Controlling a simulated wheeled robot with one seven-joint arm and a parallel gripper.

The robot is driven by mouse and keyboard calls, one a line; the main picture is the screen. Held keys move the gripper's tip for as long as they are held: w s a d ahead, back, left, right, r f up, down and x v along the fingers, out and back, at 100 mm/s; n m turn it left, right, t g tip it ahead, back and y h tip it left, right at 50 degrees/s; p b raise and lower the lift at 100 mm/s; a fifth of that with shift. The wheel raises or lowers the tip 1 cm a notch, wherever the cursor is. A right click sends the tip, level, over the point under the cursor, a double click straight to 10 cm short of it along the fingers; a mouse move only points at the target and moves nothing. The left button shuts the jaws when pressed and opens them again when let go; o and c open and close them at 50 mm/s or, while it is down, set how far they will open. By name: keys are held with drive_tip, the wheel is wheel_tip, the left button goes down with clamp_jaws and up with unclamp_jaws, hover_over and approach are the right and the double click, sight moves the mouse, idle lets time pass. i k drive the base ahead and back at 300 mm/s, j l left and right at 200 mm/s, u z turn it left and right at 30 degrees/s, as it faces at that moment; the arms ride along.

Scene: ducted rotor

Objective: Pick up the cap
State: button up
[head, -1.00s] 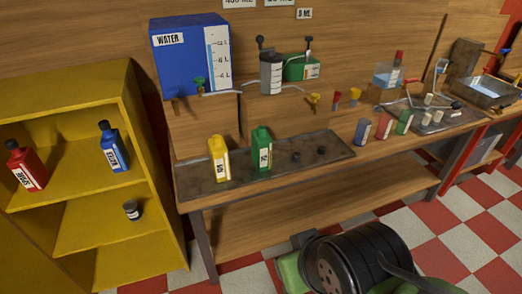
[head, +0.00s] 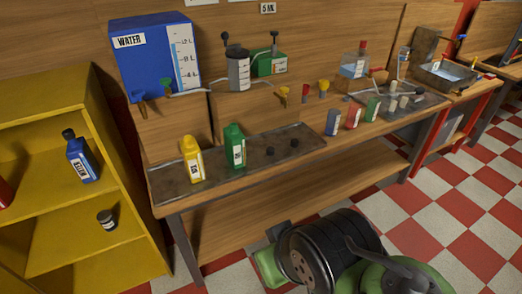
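Two small black caps lie on the dark metal tray (head: 210,184) on the wooden workbench. One cap (head: 270,151) is just right of the green bottle (head: 235,147), and the other cap (head: 294,143) is a little farther right. A yellow bottle (head: 193,160) stands left of the green one. I cannot tell which bottle each cap belongs to. Black and green parts of my arm show at the bottom, in front of the bench and apart from the caps. My gripper's fingers are not visible.
A blue water tank (head: 150,62) stands behind the tray. A yellow shelf (head: 120,195) at left holds a blue bottle (head: 82,158) and a small dark jar (head: 107,220). Coloured cups (head: 353,117) stand right of the tray. Checkered floor (head: 460,215) is open at right.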

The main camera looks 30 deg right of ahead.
sight(270, 151)
drive_tip(key=i+l+u, duration=0.75)
drive_tip(key=l, duration=0.25)
drive_tip(key=i+l+u, duration=0.25)
drive_tip(key=l, duration=0.2)
